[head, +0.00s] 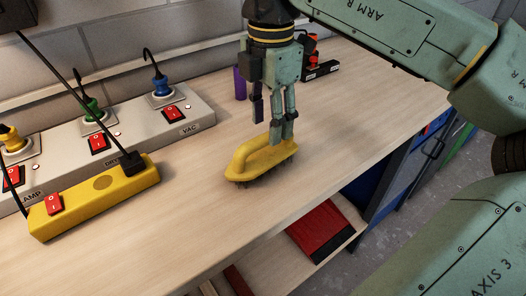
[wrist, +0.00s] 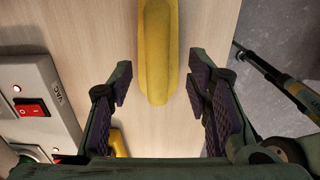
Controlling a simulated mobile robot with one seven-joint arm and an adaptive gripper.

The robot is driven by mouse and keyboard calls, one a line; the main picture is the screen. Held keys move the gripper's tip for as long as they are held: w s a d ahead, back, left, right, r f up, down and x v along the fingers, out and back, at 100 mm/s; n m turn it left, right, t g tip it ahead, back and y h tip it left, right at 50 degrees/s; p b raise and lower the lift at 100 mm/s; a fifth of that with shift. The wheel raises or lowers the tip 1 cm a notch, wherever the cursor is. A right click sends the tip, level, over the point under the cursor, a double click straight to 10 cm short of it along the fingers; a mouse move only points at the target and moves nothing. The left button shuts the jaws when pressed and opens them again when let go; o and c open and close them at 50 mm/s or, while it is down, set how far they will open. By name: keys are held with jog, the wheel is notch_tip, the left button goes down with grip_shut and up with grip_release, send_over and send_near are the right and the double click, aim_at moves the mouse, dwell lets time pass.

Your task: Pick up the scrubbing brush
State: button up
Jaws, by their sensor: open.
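The scrubbing brush (head: 262,160) is yellow with a looped handle and dark bristles, and it rests bristles down on the wooden bench near its front edge. It also shows in the wrist view (wrist: 157,50), its long body running up the picture between the finger lines. My gripper (head: 273,128) points down just above and behind the brush in the head view. In the wrist view my gripper (wrist: 160,95) has its fingers spread wide, one on each side of the brush, with nothing held. Whether the fingertips reach down to brush height is hard to tell.
A yellow power strip (head: 95,195) with a black plug lies left on the bench (head: 190,210). Behind it stands a grey switch panel (head: 130,130) with red switches. A purple cylinder (head: 240,83) stands behind my gripper. Bench is clear around the brush; its front edge is close.

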aim_at(265, 136)
jog(key=shift+a+f+p, duration=0.15)
jog(key=shift+f+p, duration=0.15)
jog(key=shift+f, duration=0.85)
jog(key=shift+a+f+p, duration=0.15)
jog(key=shift+f+p, duration=0.15)
jog(key=shift+f, duration=0.85)
grip_shut()
